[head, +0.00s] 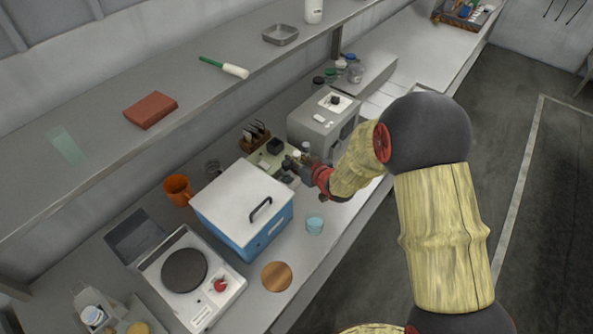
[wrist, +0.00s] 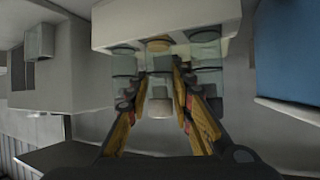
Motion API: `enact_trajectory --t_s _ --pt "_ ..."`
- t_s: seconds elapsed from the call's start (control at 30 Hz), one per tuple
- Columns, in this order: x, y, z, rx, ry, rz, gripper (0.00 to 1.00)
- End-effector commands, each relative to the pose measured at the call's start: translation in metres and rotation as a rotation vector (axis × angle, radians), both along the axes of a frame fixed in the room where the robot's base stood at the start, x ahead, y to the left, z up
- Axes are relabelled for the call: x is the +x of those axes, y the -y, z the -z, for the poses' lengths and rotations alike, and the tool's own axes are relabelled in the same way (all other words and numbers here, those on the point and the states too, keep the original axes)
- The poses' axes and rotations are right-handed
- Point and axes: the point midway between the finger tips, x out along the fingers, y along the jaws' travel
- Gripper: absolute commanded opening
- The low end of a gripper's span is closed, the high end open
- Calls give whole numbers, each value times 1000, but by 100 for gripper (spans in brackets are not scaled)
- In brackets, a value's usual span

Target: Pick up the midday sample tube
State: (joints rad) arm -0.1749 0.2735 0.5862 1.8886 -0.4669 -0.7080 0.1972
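Several small clear tubes with caps stand together at a pale rack or tray (head: 262,161), which is partly hidden by my gripper (head: 303,168) in the head view. In the wrist view one clear tube with a pale cap (wrist: 160,109) lies between the two fingers of my gripper (wrist: 162,66). The fingers lean inward and their tips are close to this tube's sides. I cannot tell whether they touch it. Another tube (wrist: 124,69) is left of the fingers and one (wrist: 206,52) is to the right. No label is readable, so I cannot tell which is the midday sample.
A blue box with a white lid (head: 242,197) stands close in front of the rack. A grey instrument (head: 323,125) is behind it. A light-blue cup (head: 315,225) and a round wooden disc (head: 276,276) are near the bench edge. A shelf (head: 190,75) overhangs the back.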

Motion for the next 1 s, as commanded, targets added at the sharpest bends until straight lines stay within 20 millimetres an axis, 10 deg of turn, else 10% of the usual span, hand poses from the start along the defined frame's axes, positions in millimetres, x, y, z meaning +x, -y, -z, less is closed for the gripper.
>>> enact_trajectory --t_s 0.33,1.0 --pt "0 0 0 0 -1 0 0" --pt "1 0 -14 0 3 -1 0"
